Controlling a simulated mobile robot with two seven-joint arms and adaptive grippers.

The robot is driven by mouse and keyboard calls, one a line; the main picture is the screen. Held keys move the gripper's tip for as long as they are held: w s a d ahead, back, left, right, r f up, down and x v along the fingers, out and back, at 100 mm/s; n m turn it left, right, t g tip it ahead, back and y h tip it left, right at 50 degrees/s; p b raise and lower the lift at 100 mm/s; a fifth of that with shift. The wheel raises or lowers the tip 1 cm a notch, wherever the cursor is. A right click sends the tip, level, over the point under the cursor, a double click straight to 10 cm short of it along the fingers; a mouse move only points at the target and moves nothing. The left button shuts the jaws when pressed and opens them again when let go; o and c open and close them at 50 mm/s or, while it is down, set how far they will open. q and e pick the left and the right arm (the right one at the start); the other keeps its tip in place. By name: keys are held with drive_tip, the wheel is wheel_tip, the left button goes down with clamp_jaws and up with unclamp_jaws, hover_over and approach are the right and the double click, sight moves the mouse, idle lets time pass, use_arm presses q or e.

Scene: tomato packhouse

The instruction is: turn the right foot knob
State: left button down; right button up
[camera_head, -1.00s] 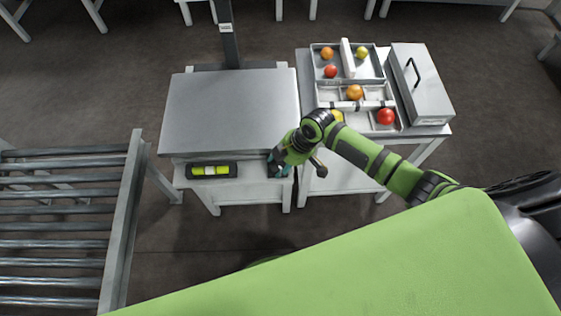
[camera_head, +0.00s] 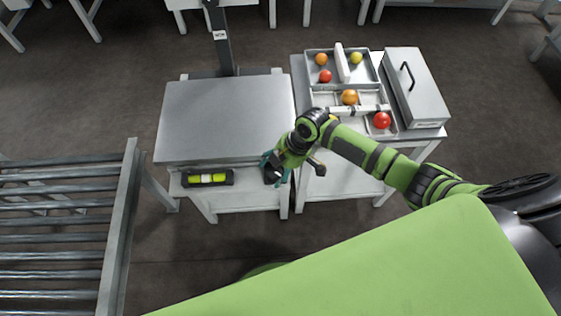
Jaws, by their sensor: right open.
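A scale with a flat grey platform (camera_head: 225,118) stands on a white table. A spirit level (camera_head: 207,178) with a yellow-green vial sits at the platform's front edge, left of my right gripper. My right gripper (camera_head: 273,175) is at the scale's front right corner, low by the table top, with its jaws open. The right foot knob cannot be made out. It is hidden by the gripper or too small to tell, so I cannot tell whether the fingers are around it or touching it. My left gripper is not in view.
A tray (camera_head: 311,68) with orange, red and yellow tomatoes and a grey case (camera_head: 418,90) stand on the right table (camera_head: 340,183). A roller conveyor (camera_head: 118,225) is at the left. The scale's dark column (camera_head: 222,45) rises at the back.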

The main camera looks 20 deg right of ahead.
drive_tip(key=v, duration=1.1)
drive_tip(key=shift+r, duration=0.3)
drive_tip(key=s+a+f+m+t, duration=0.1)
drive_tip(key=s+a+f+m, duration=0.1)
drive_tip(key=s+a+m, duration=0.4)
drive_tip(key=s+d+m+t+h, duration=0.2)
drive_tip(key=s+d+m+h, duration=0.2)
drive_tip(key=s+d+m, duration=0.55)
drive_tip(key=s+a+f+n+g, duration=0.1)
drive_tip(key=s+f, duration=0.1)
drive_tip(key=f, duration=1)
drive_tip(key=s+f+n+g, duration=0.1)
drive_tip(key=s+f, duration=0.1)
drive_tip(key=f, duration=1)
drive_tip(key=s+d+f+g, duration=0.1)
drive_tip(key=s+d+f, duration=0.1)
drive_tip(key=s+f, duration=1)
drive_tip(key=s, duration=0.3)
drive_tip(key=shift+f, duration=0.3)
